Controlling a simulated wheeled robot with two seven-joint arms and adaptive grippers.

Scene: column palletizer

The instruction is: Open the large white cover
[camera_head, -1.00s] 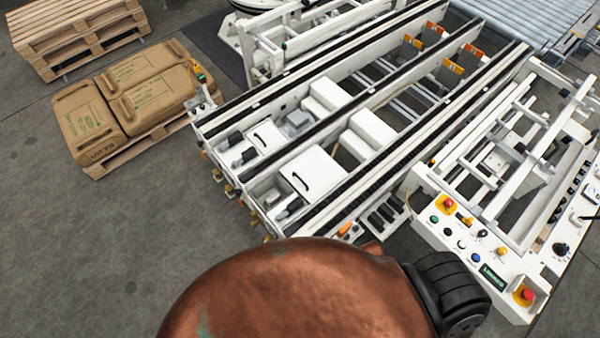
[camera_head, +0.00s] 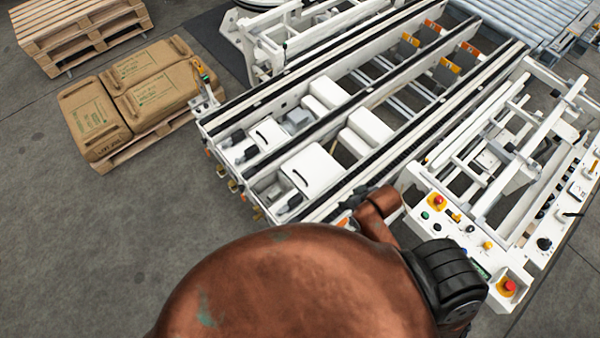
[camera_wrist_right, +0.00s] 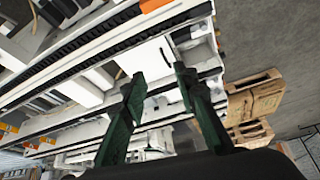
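The large white cover (camera_head: 312,170) is a square panel with a black handle, in the near part of the white conveyor frame in the head view. It lies flat and looks closed. In the right wrist view the cover (camera_wrist_right: 148,60) and its dark handle (camera_wrist_right: 166,57) show just beyond the fingers. My right gripper (camera_wrist_right: 158,79) has its two dark green fingers spread apart with nothing between them. The fingertips look short of the handle, with a gap I cannot judge. In the head view my copper right arm hides most of that gripper. My left gripper is not in view.
A smaller white cover (camera_head: 265,136) with a handle lies beyond the large one. Conveyor rails (camera_head: 400,140) flank it. A control panel (camera_head: 465,235) with buttons stands at the right. Brown sacks (camera_head: 140,88) lie on a pallet at left. The grey floor (camera_head: 140,220) at left is clear.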

